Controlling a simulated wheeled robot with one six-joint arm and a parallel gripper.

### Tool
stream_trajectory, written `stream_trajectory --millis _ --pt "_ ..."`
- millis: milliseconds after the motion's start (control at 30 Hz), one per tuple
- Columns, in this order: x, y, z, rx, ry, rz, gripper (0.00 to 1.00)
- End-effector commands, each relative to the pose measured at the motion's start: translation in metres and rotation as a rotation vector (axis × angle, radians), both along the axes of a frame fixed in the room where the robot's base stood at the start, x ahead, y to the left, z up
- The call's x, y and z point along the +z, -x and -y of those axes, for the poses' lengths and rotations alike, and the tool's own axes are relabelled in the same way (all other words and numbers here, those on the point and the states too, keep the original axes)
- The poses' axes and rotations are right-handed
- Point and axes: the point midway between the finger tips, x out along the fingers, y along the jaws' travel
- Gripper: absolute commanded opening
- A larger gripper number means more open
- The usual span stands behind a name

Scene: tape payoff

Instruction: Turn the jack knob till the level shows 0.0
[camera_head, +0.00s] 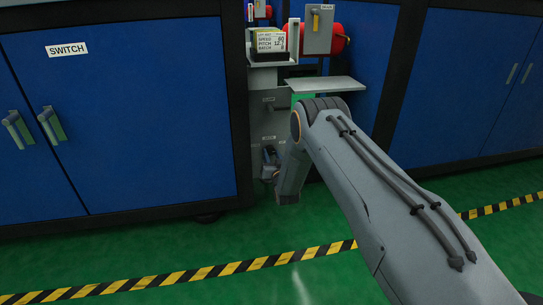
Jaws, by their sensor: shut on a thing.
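My gripper (269,168) is small in view, low at the grey machine panel (268,123) between the blue cabinets. It is shut on what appears to be the jack knob, at a dark fitting (270,153) under small labels. The knob itself is mostly hidden by the jaws and my wrist. A small display (270,41) on the upper shelf shows lines for speed, pitch and batch. I cannot make out a level reading in this view.
Blue cabinets (130,110) with a SWITCH label stand at left, and more blue cabinets (470,80) at right. A grey shelf (326,84) juts out above my wrist. Red rolls (338,38) sit behind a grey plate. The green floor with striped tape is clear.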

Motion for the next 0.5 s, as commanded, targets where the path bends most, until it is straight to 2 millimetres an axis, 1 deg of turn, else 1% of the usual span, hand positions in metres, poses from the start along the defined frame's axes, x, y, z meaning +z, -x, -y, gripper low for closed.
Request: stream_trajectory --millis 167,500 --pt "0.0004 0.0006 -0.0002 0.0 -0.069 -0.012 0.11" --pt "0.0005 0.0011 -0.0011 0.0 -0.297 -0.048 0.11"
